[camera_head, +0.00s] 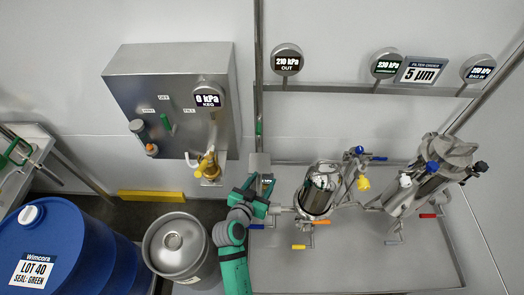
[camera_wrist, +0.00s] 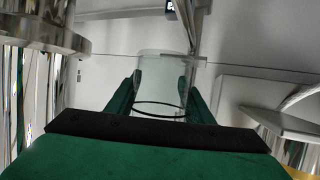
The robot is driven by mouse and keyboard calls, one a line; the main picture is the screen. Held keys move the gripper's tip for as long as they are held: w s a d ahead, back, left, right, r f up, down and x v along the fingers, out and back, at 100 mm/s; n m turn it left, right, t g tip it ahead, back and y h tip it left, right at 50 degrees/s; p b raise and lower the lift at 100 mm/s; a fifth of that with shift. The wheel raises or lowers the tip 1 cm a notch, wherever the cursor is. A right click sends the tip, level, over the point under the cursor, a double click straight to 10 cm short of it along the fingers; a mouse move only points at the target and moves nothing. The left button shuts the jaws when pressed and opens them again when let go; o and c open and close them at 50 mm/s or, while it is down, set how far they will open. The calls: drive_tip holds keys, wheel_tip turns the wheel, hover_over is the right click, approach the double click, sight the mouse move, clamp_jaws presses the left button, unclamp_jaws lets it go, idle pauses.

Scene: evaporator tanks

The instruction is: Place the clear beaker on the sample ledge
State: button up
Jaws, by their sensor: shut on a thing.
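The clear beaker (camera_wrist: 162,70) is between the two green fingers of my gripper (camera_wrist: 161,98) in the wrist view. The fingers are shut on its sides, and its dark-edged ring shows nearest the camera. In the head view my gripper (camera_head: 263,184) is in front of the wall, right of the brass tap and left of the glass-bodied vessel. I cannot make out the beaker clearly there. A small grey plate (camera_head: 260,161) sits just above my gripper; I cannot tell whether it is the sample ledge.
A steel cabinet (camera_head: 165,95) with a brass tap (camera_head: 208,164) is left of my gripper. A glass-bodied vessel (camera_head: 320,188) with valve handles stands close on the right. A steel keg (camera_head: 178,245) and blue drum (camera_head: 65,250) stand lower left. A large steel cylinder (camera_wrist: 45,25) is close in the wrist view.

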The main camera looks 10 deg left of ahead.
approach(263, 156)
drive_tip(key=w+d, duration=0.1)
drive_tip(key=w+r, duration=0.1)
drive_tip(key=w+d, duration=0.1)
drive_tip(key=w, duration=0.1)
drive_tip(key=shift+w+d+r, duration=0.1)
drive_tip(key=shift+d+r, duration=0.3)
drive_tip(key=w, duration=0.3)
drive_tip(key=w+a, duration=0.1)
drive_tip(key=w, duration=0.1)
drive_tip(key=shift+f, duration=0.8)
drive_tip(key=o, duration=1)
drive_tip(key=shift+f, duration=0.1)
drive_tip(key=shift+o, duration=0.2)
drive_tip(key=shift+a, duration=0.1)
